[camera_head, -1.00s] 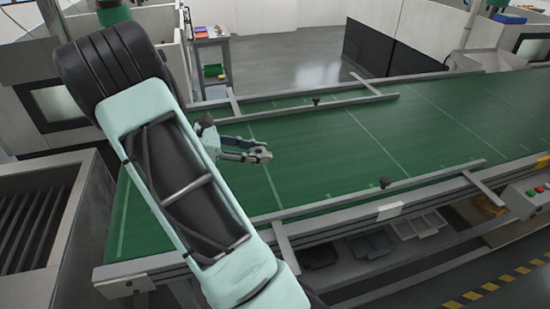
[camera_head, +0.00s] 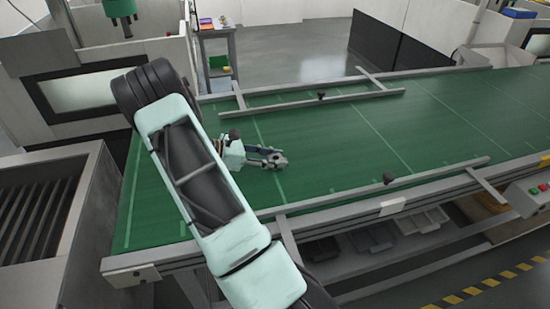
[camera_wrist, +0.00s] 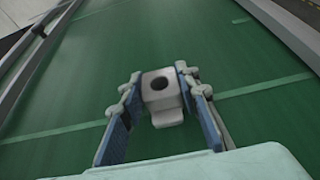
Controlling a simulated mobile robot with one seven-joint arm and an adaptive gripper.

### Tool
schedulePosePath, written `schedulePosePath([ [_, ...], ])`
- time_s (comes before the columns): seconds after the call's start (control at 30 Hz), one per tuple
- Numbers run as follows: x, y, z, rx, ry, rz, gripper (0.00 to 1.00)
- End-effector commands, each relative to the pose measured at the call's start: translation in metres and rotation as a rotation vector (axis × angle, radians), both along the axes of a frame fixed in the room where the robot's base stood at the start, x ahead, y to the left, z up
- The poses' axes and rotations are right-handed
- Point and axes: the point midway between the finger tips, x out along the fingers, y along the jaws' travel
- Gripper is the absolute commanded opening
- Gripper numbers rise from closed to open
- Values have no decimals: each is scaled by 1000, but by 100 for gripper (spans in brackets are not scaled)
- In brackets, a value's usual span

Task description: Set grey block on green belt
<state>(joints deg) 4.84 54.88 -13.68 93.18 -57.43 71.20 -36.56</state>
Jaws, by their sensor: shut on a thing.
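The grey block (camera_wrist: 161,90), with a round dark hole in its top face, is between the two fingers of my gripper (camera_wrist: 160,84) in the wrist view. The fingers are shut on its sides. In the head view my gripper (camera_head: 277,160) is over the green belt (camera_head: 330,150), left of the belt's middle, and the grey block (camera_head: 279,161) shows small at the fingertips. The belt also fills most of the wrist view (camera_wrist: 70,60). I cannot tell whether the block touches the belt or hangs a little above it.
A guide rail (camera_head: 330,98) runs along the belt's far side and another (camera_head: 400,181) along its near side. A control box with buttons (camera_head: 530,197) stands at the right. A slatted grey bin (camera_head: 45,215) is at the left. The belt right of my gripper is clear.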

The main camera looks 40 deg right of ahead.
Motion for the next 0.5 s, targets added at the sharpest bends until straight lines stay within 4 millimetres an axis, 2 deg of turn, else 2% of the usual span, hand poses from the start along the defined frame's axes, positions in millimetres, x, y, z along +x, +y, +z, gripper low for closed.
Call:
schedulePosePath([
  [0.2,0,0,-3,-1,1,-1,2],
  [0.23,0,0,-3,0,0,-1,32],
  [0.37,0,0,-2,0,0,-1,46],
  [0.5,0,0,-2,0,0,-1,47],
])
